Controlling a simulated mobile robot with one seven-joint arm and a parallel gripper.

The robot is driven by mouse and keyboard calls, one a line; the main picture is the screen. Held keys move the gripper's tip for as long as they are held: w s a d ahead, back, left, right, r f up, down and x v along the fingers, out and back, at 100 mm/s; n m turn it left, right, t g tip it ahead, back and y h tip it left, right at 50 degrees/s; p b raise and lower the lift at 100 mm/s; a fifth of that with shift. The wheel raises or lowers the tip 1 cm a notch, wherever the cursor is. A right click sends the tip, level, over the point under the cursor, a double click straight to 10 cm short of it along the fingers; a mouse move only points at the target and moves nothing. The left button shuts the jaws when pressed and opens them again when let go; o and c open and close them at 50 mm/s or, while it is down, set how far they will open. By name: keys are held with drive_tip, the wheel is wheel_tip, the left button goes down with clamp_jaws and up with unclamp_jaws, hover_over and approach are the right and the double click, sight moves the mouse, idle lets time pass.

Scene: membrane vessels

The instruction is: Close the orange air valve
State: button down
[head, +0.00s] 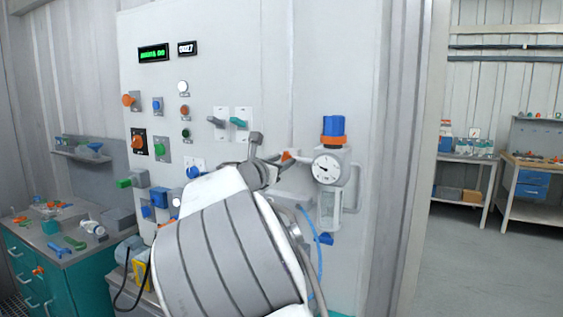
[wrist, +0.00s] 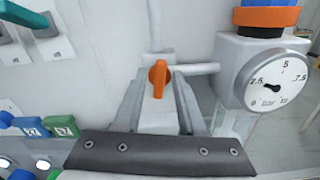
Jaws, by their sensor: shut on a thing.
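The orange air valve (wrist: 159,76) is in the middle of the wrist view, between the fingers of my gripper (wrist: 159,92). Its orange handle stands roughly up and down in that picture, and a pale pipe runs from it to the right. In the head view a small orange part of the valve (head: 287,155) shows just left of the gauge. My gripper (head: 277,163) is there, shut on the valve, with my arm hiding part of it. The exact contact between fingers and handle is hard to see.
A pressure gauge (head: 326,169) under a blue and orange knob (head: 333,130) sits close to the right of the valve. Grey and teal switches (head: 238,122) and several buttons are on the panel to the left. A blue hose (head: 318,250) hangs below.

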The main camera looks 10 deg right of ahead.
drive_tip(key=shift+f, duration=0.1)
drive_tip(key=shift+s+d+f+m+b, duration=0.1)
drive_tip(key=shift+f+m+b, duration=0.05)
drive_tip(key=shift+m+b, duration=3.9)
drive_tip(key=shift+s+d+f+m+b, duration=0.1)
drive_tip(key=shift+m+b, duration=3.65)
drive_tip(key=shift+b, duration=0.5)
drive_tip(key=shift+r+m, duration=0.1)
drive_tip(key=shift+m, duration=0.2)
drive_tip(key=c, duration=0.9)
unclamp_jaws()
drive_tip(key=shift+o, duration=0.2)
drive_tip(key=b+v, duration=0.3)
drive_tip(key=v, duration=1.4)
